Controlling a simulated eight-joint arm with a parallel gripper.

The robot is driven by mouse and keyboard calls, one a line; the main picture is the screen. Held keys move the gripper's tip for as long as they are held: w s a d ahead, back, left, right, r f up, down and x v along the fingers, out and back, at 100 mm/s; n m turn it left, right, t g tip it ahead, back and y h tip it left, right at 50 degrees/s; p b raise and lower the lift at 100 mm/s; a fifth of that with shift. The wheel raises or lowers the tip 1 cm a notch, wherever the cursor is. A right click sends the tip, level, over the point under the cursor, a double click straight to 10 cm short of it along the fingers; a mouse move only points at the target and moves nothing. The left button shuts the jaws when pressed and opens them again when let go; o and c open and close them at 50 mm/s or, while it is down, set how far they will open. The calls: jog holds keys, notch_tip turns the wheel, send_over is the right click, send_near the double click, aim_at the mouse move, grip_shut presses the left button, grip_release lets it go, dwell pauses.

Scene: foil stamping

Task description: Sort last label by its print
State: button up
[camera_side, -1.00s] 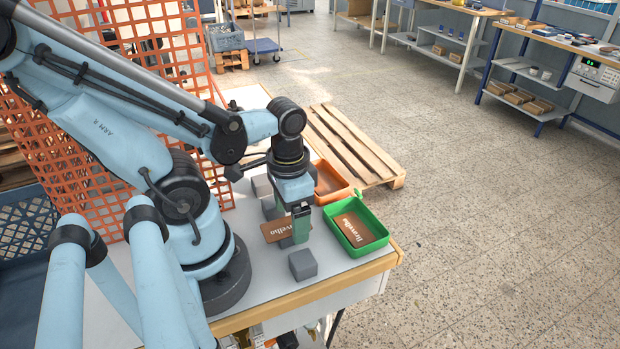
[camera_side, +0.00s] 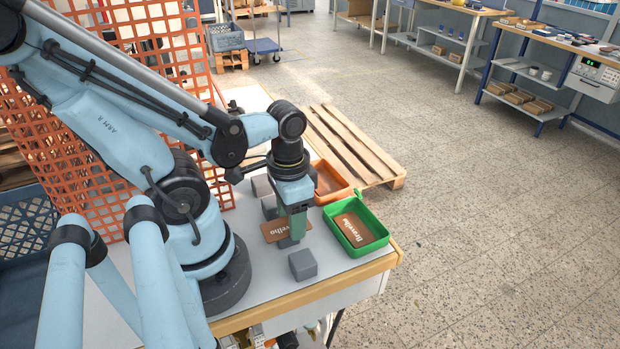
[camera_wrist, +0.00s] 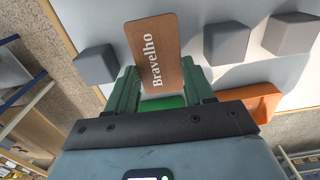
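A brown label (camera_side: 272,234) printed "Bravelho" in white lies flat near the table's front right, seemingly raised on a grey block. It also shows in the wrist view (camera_wrist: 152,40), upright in the picture with its print readable. My gripper (camera_side: 296,236) is low over it, and its green fingers (camera_wrist: 161,66) stand on either side of the label's near end. The fingers are apart, very close to the label's edges; whether they touch is unclear. A green tray (camera_side: 381,238) to the right holds another brown label (camera_side: 351,229), also printed "Bravelho". An orange tray (camera_side: 345,193) stands behind it.
A grey cube (camera_side: 302,264) stands in front of the label. More grey blocks (camera_side: 262,186) stand behind it. The wooden table edge (camera_side: 340,284) runs along the front. A pallet (camera_side: 345,145) lies on the floor beyond, and an orange mesh screen (camera_side: 150,60) stands behind my arm.

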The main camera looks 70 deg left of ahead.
jog(key=shift+c, duration=1.4)
jog(key=shift+r, duration=0.25)
jog(key=shift+r, duration=4.75)
jog(key=w+d+m, duration=0.2)
jog(key=w+m, duration=0.4)
jog(key=m, duration=0.2)
jog(key=shift+w+d+f+m, duration=0.4)
jog(key=shift+w+f+m, duration=0.6)
jog(key=shift+f+m, duration=0.55)
jog(key=shift+w+d+f+m, duration=0.45)
jog(key=shift+w+f+m, duration=0.5)
jog(key=shift+f+m, duration=0.55)
jog(key=shift+w+d+f+m, duration=0.4)
jog(key=shift+w+f+m, duration=0.75)
jog(key=shift+m, duration=0.6)
jog(key=shift+s+f, duration=0.1)
jog(key=shift+s, duration=0.05)
